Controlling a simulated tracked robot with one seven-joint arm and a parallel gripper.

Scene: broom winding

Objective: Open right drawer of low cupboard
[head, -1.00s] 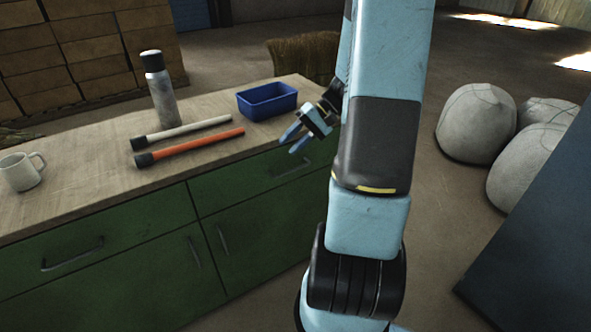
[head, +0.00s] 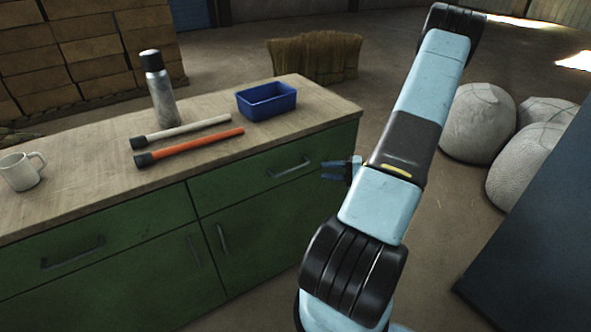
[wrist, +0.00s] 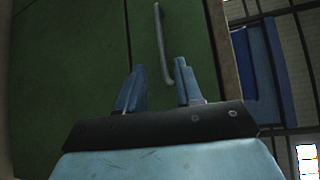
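The low cupboard (head: 250,240) is green with a pale wooden top. Its right drawer (head: 235,184) is shut and has a grey bar handle (head: 289,167). My gripper (head: 324,171) is in front of the right drawer, a little to the right of the handle in the head view. Its two blue fingers are apart and hold nothing. In the wrist view the handle (wrist: 161,45) runs up ahead of my gripper (wrist: 157,72), its near end close to the right finger. I cannot tell whether they touch.
On the top stand a blue tray (head: 266,113), a grey flask (head: 160,95) and a white mug (head: 18,172). A white-handled tool (head: 185,131) and an orange-handled tool (head: 195,145) lie there. Pale sacks (head: 478,122) and a dark panel (head: 530,240) are at right.

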